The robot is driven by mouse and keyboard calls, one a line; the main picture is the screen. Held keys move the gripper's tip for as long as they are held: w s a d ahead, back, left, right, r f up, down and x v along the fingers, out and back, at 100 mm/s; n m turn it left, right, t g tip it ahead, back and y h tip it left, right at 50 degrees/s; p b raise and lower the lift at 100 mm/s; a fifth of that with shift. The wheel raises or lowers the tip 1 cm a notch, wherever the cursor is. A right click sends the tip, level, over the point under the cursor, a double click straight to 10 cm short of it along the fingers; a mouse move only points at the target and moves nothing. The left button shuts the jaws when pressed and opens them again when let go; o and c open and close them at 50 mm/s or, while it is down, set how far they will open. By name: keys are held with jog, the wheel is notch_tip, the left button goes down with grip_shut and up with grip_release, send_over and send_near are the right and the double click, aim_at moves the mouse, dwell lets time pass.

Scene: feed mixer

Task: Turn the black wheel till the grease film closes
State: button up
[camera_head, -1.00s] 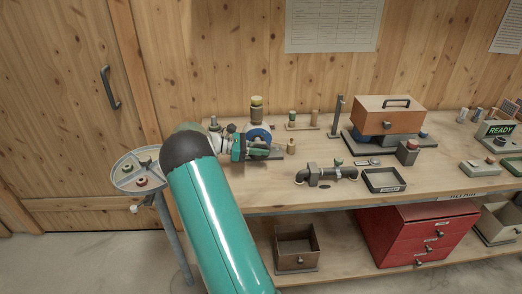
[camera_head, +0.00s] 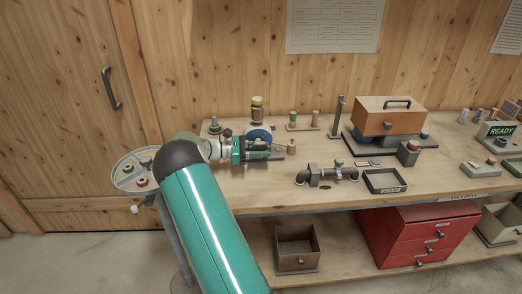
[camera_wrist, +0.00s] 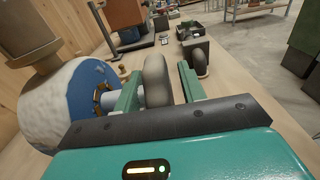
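The black wheel (camera_wrist: 155,75) shows edge-on as a dark grey disc in the wrist view. It stands between the two green fingers of my gripper (camera_wrist: 160,84), with a visible gap on the right finger's side. On the left side, contact is hard to tell. A pale shaft leads left from it to a white drum with a blue face (camera_wrist: 88,82) and a brass-coloured ring. White, uneven material covers part of the drum. In the head view, my gripper (camera_head: 262,152) is at the blue-faced drum (camera_head: 258,135), and the wheel cannot be made out.
A dark pipe fitting (camera_head: 325,175) and a black tray (camera_head: 384,181) lie to the right. A wooden box (camera_head: 389,115) stands farther back. A round side tray (camera_head: 127,180) is left of my arm.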

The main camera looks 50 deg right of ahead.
jog(key=v, duration=1.3)
jog(key=shift+w+a, duration=0.25)
jog(key=shift+a, duration=0.05)
jog(key=shift+r, duration=0.1)
